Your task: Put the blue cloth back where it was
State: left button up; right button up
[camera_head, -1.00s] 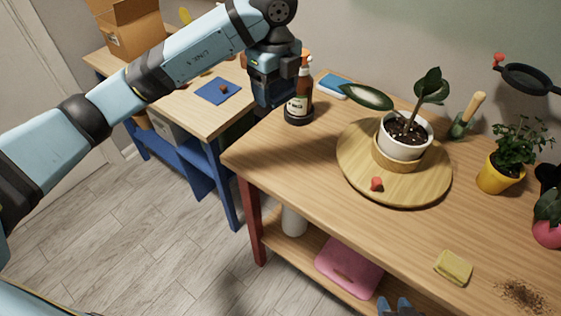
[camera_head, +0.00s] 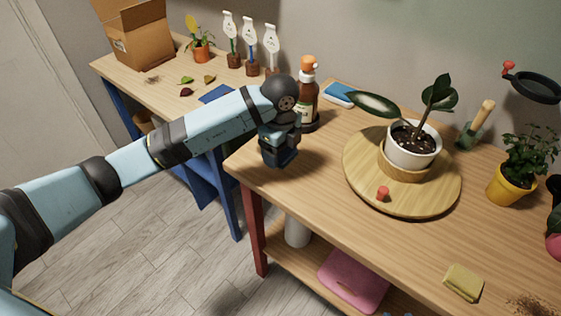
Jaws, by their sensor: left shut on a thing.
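My left gripper (camera_head: 279,160) points down over the near left corner of the wooden plant table (camera_head: 315,205), in front of the brown spray bottle (camera_head: 306,92). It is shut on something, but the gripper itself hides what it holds. A flat blue square (camera_head: 217,94), which could be a cloth, lies on the left table, partly covered by my left arm. A blue and white flat item (camera_head: 339,94) lies at the back of the plant table, right of the bottle. I cannot tell which blue thing is the cloth. Only a sliver of my right gripper may show at the bottom edge.
A potted plant (camera_head: 413,145) stands on a round wooden board (camera_head: 365,190) with a small red piece (camera_head: 383,193). A yellow sponge or cloth (camera_head: 463,283) lies at the front right. A yellow pot (camera_head: 505,188) stands right. The table's front left is clear.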

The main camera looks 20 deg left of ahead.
aim_at(281, 161)
pick_arm(q)
jog(key=shift+f, duration=2.05)
jog(key=shift+f, duration=0.15)
jog(key=o, duration=1)
jog(key=shift+o, duration=0.2)
jog(key=shift+r, duration=0.3)
notch_tip(281, 161, up, 12)
jog(key=shift+f, duration=0.1)
